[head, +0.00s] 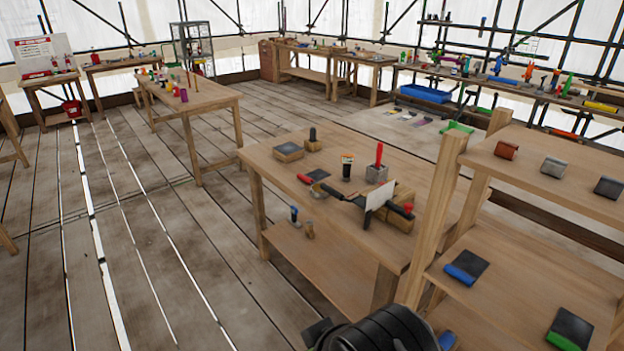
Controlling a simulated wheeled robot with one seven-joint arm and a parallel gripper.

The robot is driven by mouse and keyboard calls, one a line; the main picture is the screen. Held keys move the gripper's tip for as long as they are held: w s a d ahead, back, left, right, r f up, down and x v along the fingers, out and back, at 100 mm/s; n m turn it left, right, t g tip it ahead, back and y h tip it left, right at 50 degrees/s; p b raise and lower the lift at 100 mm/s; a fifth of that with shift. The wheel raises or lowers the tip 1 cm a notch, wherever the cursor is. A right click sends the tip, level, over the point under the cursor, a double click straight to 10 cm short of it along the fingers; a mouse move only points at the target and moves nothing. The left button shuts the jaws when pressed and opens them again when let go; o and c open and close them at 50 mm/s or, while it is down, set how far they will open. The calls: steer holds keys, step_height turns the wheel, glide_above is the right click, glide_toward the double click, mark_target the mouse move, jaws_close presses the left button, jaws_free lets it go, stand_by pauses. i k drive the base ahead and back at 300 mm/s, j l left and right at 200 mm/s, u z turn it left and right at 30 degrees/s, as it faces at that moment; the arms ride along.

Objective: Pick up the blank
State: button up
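I cannot tell for certain which thing is the blank. On the near workbench (350,240), a small wooden block with a dark top (289,152) lies at the far left. A thin pale plate (381,197) stands tilted among dark tools near the front right, with a wooden block (400,205) beside it. A grey block with a red-handled tool (377,172) stands behind them. A dark rounded part of my arm shows at the bottom edge. My gripper's fingers do not show.
Another tool-covered table (190,98) stands farther back left. The plank floor on the left is clear. Benches line the back.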

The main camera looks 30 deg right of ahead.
mark_target(316, 176)
steer(key=i+l+u, duration=0.35)
steer(key=i, duration=0.4)
steer(key=i+l+u, duration=0.35)
steer(key=i+l, duration=0.2)
steer(key=i, duration=0.15)
steer(key=i+l+u, duration=0.35)
steer(key=i+l, duration=0.25)
steer(key=l, duration=0.1)
